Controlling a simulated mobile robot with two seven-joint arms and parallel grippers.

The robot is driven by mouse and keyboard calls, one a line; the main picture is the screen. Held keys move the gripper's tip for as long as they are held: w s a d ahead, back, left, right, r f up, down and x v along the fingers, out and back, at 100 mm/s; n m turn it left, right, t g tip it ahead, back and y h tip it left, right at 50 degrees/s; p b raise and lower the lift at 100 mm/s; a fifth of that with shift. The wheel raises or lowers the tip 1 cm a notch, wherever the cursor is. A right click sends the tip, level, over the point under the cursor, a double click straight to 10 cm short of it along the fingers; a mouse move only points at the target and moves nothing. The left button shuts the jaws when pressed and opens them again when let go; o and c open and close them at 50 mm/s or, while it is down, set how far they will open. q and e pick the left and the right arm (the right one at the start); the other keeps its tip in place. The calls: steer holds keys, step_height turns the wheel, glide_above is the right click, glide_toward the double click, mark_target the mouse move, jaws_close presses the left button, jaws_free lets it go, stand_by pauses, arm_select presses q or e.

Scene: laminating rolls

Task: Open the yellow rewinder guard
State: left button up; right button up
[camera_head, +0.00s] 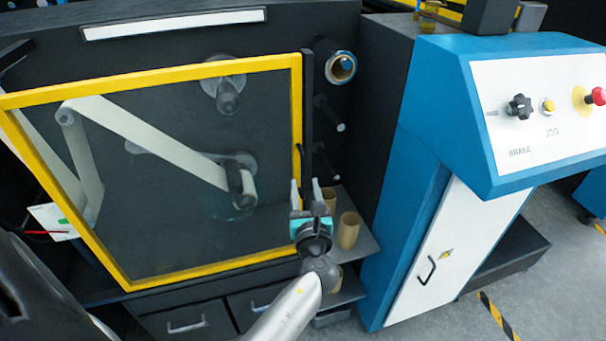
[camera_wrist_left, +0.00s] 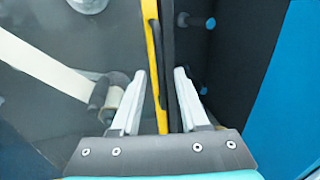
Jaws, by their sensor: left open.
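The yellow rewinder guard (camera_head: 206,70) is a yellow frame around a clear panel, in front of the rollers and a pale web. Its right edge lies alongside a black upright post (camera_head: 307,110), and I see no clear gap there. A thin dark handle (camera_wrist_left: 157,75) shows at that edge in the left wrist view. My left gripper (camera_head: 307,184) is open and empty near the lower right of the guard. In the left wrist view its fingers (camera_wrist_left: 160,78) appear on either side of the yellow edge and handle; contact cannot be told. My right gripper is not in view.
A blue cabinet with a control panel (camera_head: 535,100) stands at the right. Cardboard cores (camera_head: 348,231) stand on a shelf close to my left gripper. Roller shafts (camera_head: 341,66) stick out right of the post. Drawers (camera_head: 186,327) are below the guard.

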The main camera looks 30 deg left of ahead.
mark_target(303, 176)
arm_select(q)
steer(key=shift+x, duration=2.6)
steer(key=shift+c, duration=0.3)
jaws_close()
